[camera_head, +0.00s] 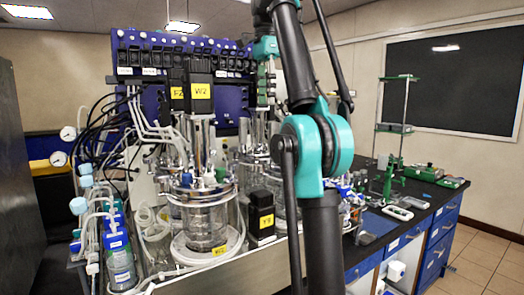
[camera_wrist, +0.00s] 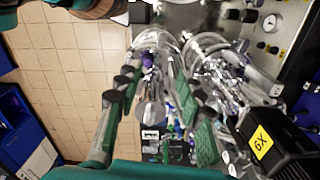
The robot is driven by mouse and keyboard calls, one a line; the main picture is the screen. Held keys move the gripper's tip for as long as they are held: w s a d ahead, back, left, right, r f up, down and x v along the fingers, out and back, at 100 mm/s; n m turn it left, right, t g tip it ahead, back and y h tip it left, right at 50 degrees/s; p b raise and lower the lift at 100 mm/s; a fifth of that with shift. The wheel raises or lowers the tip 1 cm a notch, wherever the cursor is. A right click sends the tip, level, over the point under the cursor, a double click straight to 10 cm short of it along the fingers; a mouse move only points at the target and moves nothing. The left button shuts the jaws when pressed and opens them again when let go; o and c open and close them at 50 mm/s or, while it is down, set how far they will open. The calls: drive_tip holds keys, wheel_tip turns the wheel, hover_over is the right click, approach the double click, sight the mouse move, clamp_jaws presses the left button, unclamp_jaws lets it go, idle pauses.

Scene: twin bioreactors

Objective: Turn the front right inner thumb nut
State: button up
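Two glass bioreactors with shiny metal head plates stand on the bench. The nearer one (camera_head: 203,222) shows in full in the camera_head view, its head plate (camera_head: 200,190) crowded with fittings and tubes. The other (camera_head: 256,150) is behind it and partly hidden by my arm. In the camera_wrist view, metal vessel parts (camera_wrist: 152,108) lie beyond and between the fingers of my gripper (camera_wrist: 157,82). The fingers are spread wide with nothing visibly held. I cannot single out the front right inner thumb nut among the small fittings in either view.
A black motor block with a yellow label (camera_wrist: 277,145) is right of my gripper. Another labelled black block (camera_head: 262,215) stands beside the nearer vessel. Bottles with tubing (camera_head: 118,255) are at left. A green stand (camera_head: 395,150) is at right. Tiled floor (camera_wrist: 65,85) is open at left.

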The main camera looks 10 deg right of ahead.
approach(264, 161)
drive_tip(key=f, duration=0.5)
drive_tip(key=w+f, duration=0.1)
drive_tip(key=f, duration=0.2)
drive_tip(key=shift+w+d, duration=0.1)
drive_tip(key=shift+d, duration=0.3)
drive_tip(key=shift+c, duration=0.5)
clamp_jaws()
